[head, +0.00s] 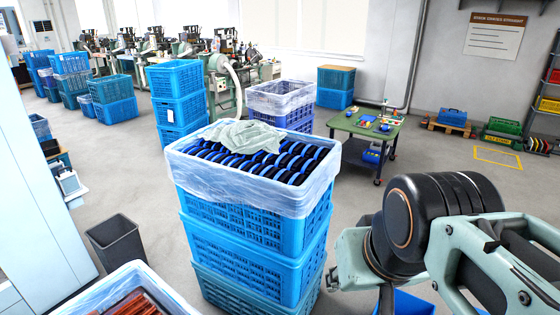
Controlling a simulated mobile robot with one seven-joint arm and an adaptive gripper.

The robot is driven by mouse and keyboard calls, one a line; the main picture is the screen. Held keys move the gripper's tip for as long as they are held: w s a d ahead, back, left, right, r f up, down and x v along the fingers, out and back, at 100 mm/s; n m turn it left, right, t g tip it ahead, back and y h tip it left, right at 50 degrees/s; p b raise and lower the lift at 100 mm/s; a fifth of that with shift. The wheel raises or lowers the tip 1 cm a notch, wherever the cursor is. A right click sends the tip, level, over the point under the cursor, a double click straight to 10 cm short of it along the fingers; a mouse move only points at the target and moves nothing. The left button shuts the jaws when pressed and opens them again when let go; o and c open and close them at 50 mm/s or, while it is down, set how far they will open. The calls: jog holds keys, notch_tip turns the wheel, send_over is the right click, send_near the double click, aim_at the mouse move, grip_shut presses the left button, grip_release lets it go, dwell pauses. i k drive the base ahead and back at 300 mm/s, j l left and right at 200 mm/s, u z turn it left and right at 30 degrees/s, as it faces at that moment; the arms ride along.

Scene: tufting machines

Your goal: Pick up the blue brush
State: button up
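Rows of blue and black brushes (290,163) lie packed in the top blue crate (250,219) of a stack in the middle of the head view. The crate is lined with clear plastic film that hangs over its rim. A pale grey-green cloth (243,136) lies over the back part of the brushes. I cannot single out one brush as the task's own. My arm, pale green with black joints, fills the lower right, to the right of the stack. I see no fingertips, so my gripper is not visible.
A green table (350,125) with small items stands behind the stack. A grey bin (117,242) stands on the left floor. A film-lined crate of reddish-brown pieces (133,303) is at the bottom left. More blue crates (180,97) stand behind.

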aim_at(299, 178)
jog(key=k+u, duration=0.15)
jog(key=k, duration=0.45)
jog(key=u, duration=1.2)
jog(key=i+l+u, duration=0.2)
jog(key=l+u, duration=0.15)
jog(key=l, duration=0.15)
jog(key=i+l, duration=0.1)
jog(key=l, duration=0.3)
jog(key=i+l, duration=0.1)
jog(key=l, duration=0.25)
jog(key=i+l, duration=0.1)
jog(key=l, duration=0.3)
jog(key=i+l, duration=0.1)
jog(key=l, duration=0.3)
jog(key=i+l, duration=0.15)
jog(key=l, duration=0.2)
jog(key=i+l, duration=0.1)
jog(key=l, duration=0.3)
